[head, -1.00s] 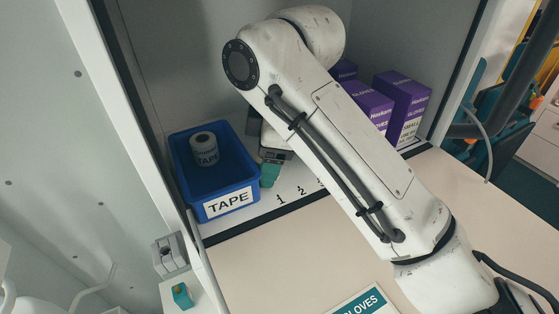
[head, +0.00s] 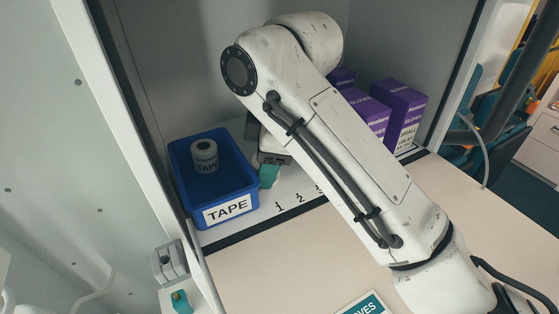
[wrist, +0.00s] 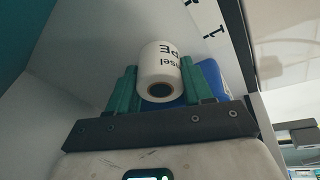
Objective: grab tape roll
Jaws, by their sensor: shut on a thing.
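A white tape roll (wrist: 158,65) with dark lettering sits between the green fingers of my gripper (wrist: 157,88) in the wrist view. Its open core faces the camera, and the fingers are shut on it. In the head view my gripper (head: 268,176) is just right of the blue bin, low over the shelf. Only part of one green finger shows there, and the held roll is hidden. The blue bin (head: 229,195) has a TAPE label. Another white tape roll (head: 205,157) stands upright inside it. The bin also shows behind the fingers in the wrist view (wrist: 213,77).
Purple glove boxes (head: 401,110) stand at the right of the shelf, behind my arm. Numbers mark the pale shelf edge (head: 290,205). A cabinet side wall (head: 128,110) rises close to the bin's left. The counter in front is mostly clear.

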